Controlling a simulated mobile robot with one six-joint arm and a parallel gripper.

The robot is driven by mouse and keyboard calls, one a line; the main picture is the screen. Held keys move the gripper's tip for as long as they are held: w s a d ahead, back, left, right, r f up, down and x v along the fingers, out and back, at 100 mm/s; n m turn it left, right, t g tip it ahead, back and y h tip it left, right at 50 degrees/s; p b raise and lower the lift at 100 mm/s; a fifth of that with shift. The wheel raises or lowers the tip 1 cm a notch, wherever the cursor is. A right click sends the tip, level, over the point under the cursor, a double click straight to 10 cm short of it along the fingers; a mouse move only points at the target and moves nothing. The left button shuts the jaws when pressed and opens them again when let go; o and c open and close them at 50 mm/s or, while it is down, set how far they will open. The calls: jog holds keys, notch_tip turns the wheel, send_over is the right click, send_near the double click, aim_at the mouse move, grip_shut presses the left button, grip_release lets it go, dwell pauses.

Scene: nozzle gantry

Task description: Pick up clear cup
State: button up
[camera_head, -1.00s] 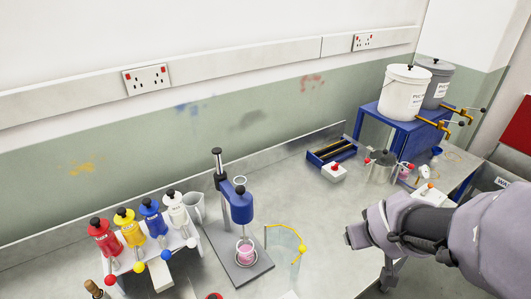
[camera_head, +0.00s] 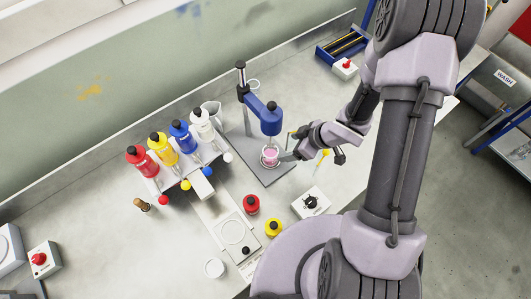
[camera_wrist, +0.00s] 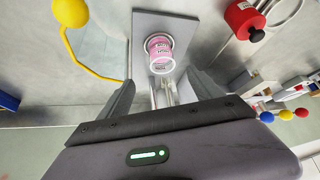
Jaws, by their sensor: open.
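A clear cup with pink contents (camera_head: 270,157) stands on the grey base plate of the blue-headed stand, below the blue head. In the wrist view the cup (camera_wrist: 160,52) shows a white rim and pink contents with dark marks, in front of the jaws. My gripper (camera_head: 291,155) is just right of the cup in the head view. In the wrist view my gripper (camera_wrist: 160,88) has its fingers spread apart, with the cup ahead of the gap and not clasped. Whether a fingertip touches the cup cannot be told.
The blue-headed stand (camera_head: 262,112) rises close by the cup. A rack of coloured bottles (camera_head: 183,140) stands to the left. A red pot (camera_head: 252,204), a yellow pot (camera_head: 273,228) and a white dial box (camera_head: 311,203) sit in front.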

jog(key=b, duration=0.1)
send_near(270, 152)
jog(key=shift+s+a+r, duration=0.1)
jog(key=shift+s+a, duration=0.1)
jog(key=shift+a, duration=0.25)
jog(key=shift+s+a, duration=0.2)
jog(key=shift+a, duration=0.25)
jog(key=x, duration=0.2)
jog(key=b+x, duration=0.1)
jog(key=x, duration=0.2)
jog(key=shift+a+r, duration=0.1)
jog(key=shift+a, duration=0.2)
jog(key=shift+s+d+r, duration=0.1)
jog(key=c, duration=1.5)
